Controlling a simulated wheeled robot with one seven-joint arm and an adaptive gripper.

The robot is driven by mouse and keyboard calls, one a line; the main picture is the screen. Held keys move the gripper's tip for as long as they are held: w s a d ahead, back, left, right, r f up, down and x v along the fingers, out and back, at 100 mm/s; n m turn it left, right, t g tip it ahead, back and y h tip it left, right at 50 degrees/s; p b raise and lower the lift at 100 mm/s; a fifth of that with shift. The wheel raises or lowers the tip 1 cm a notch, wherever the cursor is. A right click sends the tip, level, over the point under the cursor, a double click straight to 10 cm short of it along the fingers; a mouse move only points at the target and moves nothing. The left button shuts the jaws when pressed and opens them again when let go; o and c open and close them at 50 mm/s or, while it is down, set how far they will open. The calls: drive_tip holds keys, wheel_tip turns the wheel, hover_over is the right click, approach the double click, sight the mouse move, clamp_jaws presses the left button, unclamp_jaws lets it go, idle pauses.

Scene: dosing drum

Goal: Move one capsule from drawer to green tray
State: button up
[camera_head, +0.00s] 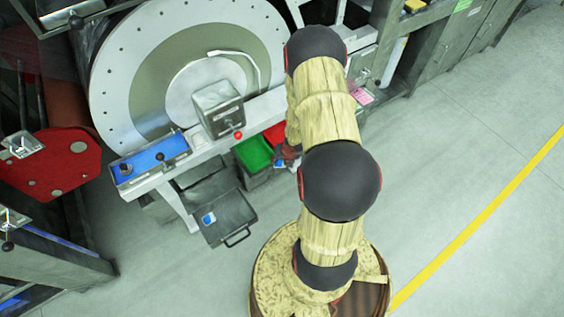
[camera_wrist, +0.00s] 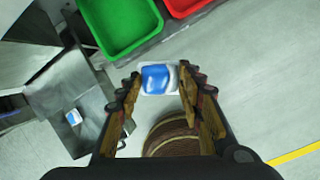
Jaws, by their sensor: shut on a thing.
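My gripper (camera_wrist: 161,84) is shut on a white and blue capsule (camera_wrist: 158,78), held between its fingertips in the wrist view. The green tray (camera_wrist: 97,20) lies just beyond the capsule, up and to the left; the capsule appears outside its near edge. The tray also shows in the head view (camera_head: 253,153), beside my gripper (camera_head: 288,154), which is mostly hidden by my arm. The open grey drawer (camera_head: 232,206) is lower left of the tray. Another blue and white capsule (camera_head: 209,219) lies in it, also visible in the wrist view (camera_wrist: 74,117).
A red tray (camera_head: 275,133) adjoins the green one, partly hidden by my arm. The large drum (camera_head: 125,85) and a blue panel with a lever (camera_head: 148,160) stand behind and left. The floor (camera_head: 450,160) to the right is clear.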

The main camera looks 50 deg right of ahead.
drive_tip(key=shift+w+d+f+p, duration=0.4)
drive_tip(key=shift+w+f, duration=0.65)
drive_tip(key=shift+w, duration=0.9)
drive_tip(key=shift+w+d+f+p, duration=0.2)
drive_tip(key=shift+w+d+f, duration=0.3)
drive_tip(key=shift+w+f, duration=1)
drive_tip(key=shift+w+d+f+p, duration=0.3)
drive_tip(key=shift+w+d+f, duration=0.25)
drive_tip(key=shift+w, duration=1.8)
drive_tip(key=shift+a+f, duration=0.1)
drive_tip(key=o, duration=0.7)
drive_tip(key=v, duration=1.2)
